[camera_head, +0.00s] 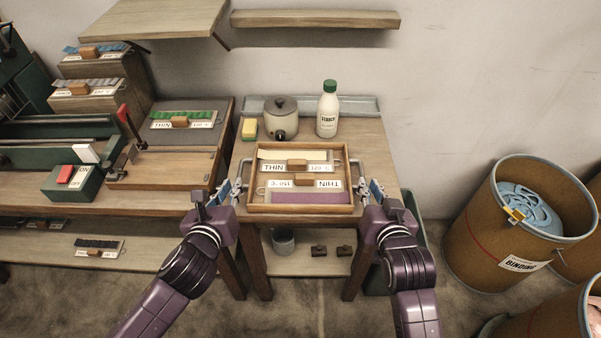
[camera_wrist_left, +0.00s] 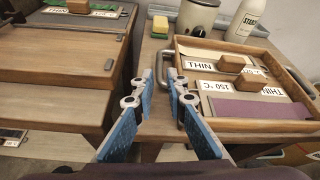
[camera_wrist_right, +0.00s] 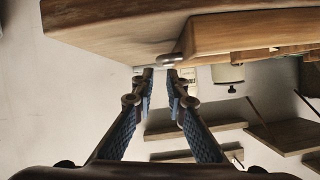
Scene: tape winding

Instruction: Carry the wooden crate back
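The wooden crate (camera_head: 301,208) is a shallow open tray on the small wooden table (camera_head: 245,160), with a metal handle on each side. It holds labelled cards marked THIN, a brown block on each, and a purple strip. My left gripper (camera_head: 236,190) is at the crate's left handle. In the left wrist view its fingers (camera_wrist_left: 160,76) are apart, close to the handle (camera_wrist_left: 180,92). My right gripper (camera_head: 368,191) is at the right handle. In the right wrist view its fingers (camera_wrist_right: 160,73) are apart, just short of the handle (camera_wrist_right: 171,59). Neither visibly grips.
A yellow-green sponge (camera_head: 249,128), a lidded pot (camera_head: 281,118) and a starch bottle (camera_head: 327,109) stand behind the crate. A workbench (camera_head: 165,170) with card stands adjoins on the left. A binding barrel (camera_head: 480,215) stands right. Shelves (camera_head: 315,19) hang above.

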